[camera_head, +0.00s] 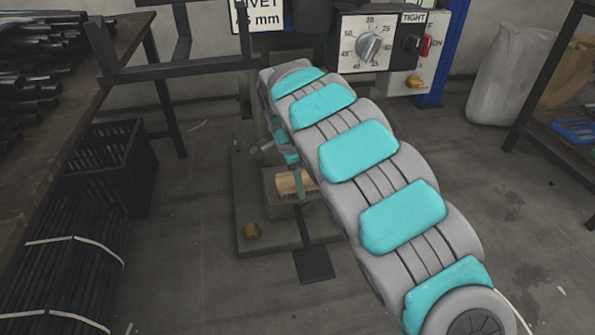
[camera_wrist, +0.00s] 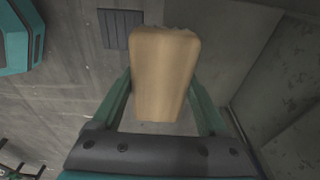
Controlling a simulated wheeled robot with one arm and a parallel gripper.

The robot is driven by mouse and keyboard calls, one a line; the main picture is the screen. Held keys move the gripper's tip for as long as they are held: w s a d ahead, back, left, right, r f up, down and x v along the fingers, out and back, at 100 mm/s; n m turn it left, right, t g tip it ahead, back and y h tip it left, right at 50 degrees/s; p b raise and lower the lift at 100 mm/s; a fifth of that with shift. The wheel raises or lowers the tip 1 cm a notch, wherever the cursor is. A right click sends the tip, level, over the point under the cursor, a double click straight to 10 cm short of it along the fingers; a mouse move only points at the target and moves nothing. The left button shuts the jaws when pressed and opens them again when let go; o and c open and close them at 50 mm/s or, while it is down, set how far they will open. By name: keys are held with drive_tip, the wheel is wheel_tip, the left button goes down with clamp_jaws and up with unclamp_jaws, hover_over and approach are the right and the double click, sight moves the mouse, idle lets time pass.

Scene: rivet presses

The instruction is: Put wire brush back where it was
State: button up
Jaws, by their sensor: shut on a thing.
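The wire brush shows as a tan wooden block (camera_wrist: 163,70) in the wrist view, between the two green fingers of my gripper (camera_wrist: 161,85). Its far end looks ragged; bristles cannot be made out. In the head view the same tan piece (camera_head: 287,184) shows low at the press, just above its grey base plate (camera_head: 262,208). My gripper (camera_head: 298,183) is shut on it there, partly hidden by my arm. Whether the brush touches the base cannot be told.
A small brown lump (camera_head: 252,231) sits on the base plate's front corner. A dark floor plate (camera_head: 313,264) lies before it. A control box (camera_head: 388,52) is behind my arm. A black crate (camera_head: 105,165) and a workbench (camera_head: 110,45) stand left; a white sack (camera_head: 508,75) is right.

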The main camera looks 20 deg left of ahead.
drive_tip(key=w+a+p, duration=0.1)
drive_tip(key=w, duration=0.3)
drive_tip(key=w+a+p, duration=0.1)
drive_tip(key=w, duration=0.2)
drive_tip(key=shift+a+f+p, duration=0.3)
drive_tip(key=shift+p, duration=0.05)
drive_tip(key=shift+f+b, duration=0.55)
drive_tip(key=shift+f, duration=1.2)
drive_tip(key=shift+f, duration=0.2)
drive_tip(key=o, duration=1.1)
drive_tip(key=shift+r, duration=0.1)
drive_tip(key=shift+s+a+r+p, duration=0.1)
drive_tip(key=shift+a+r, duration=0.05)
drive_tip(key=shift+r, duration=1.1)
drive_tip(key=shift+s+a+r+p, duration=0.1)
drive_tip(key=shift+a+r, duration=0.05)
drive_tip(key=shift+r, duration=1.15)
drive_tip(key=shift+s+a+r+p, duration=0.1)
drive_tip(key=shift+a+r, duration=0.05)
drive_tip(key=shift+r, duration=1.1)
